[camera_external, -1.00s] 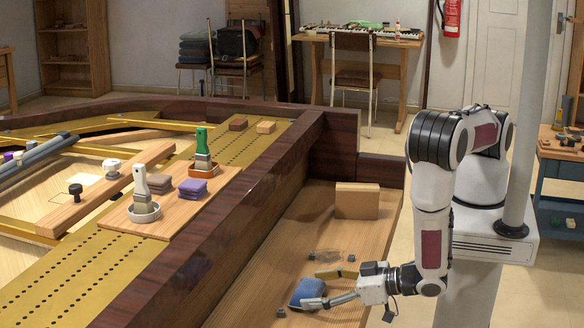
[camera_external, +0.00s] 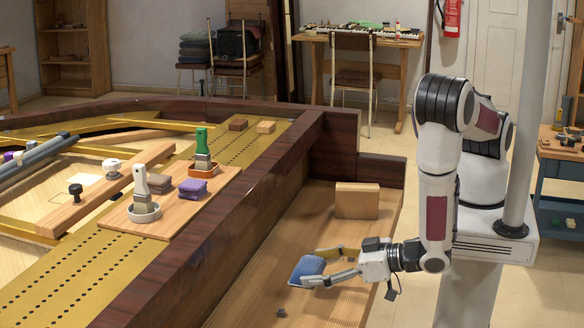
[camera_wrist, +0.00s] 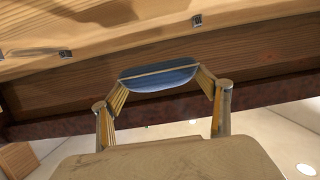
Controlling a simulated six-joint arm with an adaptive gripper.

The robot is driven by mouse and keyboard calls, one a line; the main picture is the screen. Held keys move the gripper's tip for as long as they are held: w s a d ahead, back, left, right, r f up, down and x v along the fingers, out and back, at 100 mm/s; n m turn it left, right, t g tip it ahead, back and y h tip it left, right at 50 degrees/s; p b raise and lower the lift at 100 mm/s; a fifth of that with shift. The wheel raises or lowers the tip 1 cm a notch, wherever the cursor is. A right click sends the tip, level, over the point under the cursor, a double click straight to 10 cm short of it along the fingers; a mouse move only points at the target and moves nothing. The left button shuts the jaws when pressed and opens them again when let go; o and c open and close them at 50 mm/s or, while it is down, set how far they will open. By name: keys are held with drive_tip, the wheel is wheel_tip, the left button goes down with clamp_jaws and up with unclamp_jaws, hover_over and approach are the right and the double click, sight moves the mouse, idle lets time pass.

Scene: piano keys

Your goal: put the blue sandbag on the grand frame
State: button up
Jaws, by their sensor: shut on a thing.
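The blue sandbag (camera_external: 306,270) is between the fingers of my gripper (camera_external: 322,268), tilted and held above the wooden key bed (camera_external: 240,303). In the wrist view the sandbag (camera_wrist: 158,75) spans between both fingertips of my gripper (camera_wrist: 160,78), which are shut on its two ends. The grand frame (camera_external: 62,267) is the gold, perforated metal plate left of the dark wooden rim. My gripper is to the right of that rim, on the key bed side.
A dark wooden rim (camera_external: 215,240) stands between the key bed and the frame. A wooden board on the frame carries a white-handled brush (camera_external: 142,190), a green-handled brush (camera_external: 202,150) and purple cloths (camera_external: 193,188). A wooden block (camera_external: 357,201) stands on the key bed. Bare gold frame shows at lower left.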

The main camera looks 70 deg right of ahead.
sight(319, 267)
drive_tip(key=shift+r, duration=1.95)
drive_tip(key=shift+r, duration=0.2)
wheel_tip(319, 267, up, 27)
drive_tip(key=shift+f, duration=0.15)
drive_tip(key=shift+y, duration=0.3)
drive_tip(key=w+d+r, duration=0.1)
drive_tip(key=w, duration=0.3)
drive_tip(key=w+d+r, duration=0.1)
drive_tip(key=w, duration=0.4)
drive_tip(key=w+r, duration=0.1)
drive_tip(key=w, duration=0.4)
drive_tip(key=shift+w+d+r, duration=0.2)
drive_tip(key=shift+d, duration=0.2)
drive_tip(key=w+d, duration=0.8)
drive_tip(key=d, duration=0.2)
drive_tip(key=w+d, duration=0.8)
drive_tip(key=d, duration=0.3)
drive_tip(key=d+f, duration=0.4)
drive_tip(key=d, duration=1.1)
drive_tip(key=shift+w+a+f, duration=0.15)
drive_tip(key=shift+a+f, duration=0.05)
drive_tip(key=shift+f, duration=0.95)
drive_tip(key=shift+w+a+f, duration=0.15)
drive_tip(key=shift+f, duration=1)
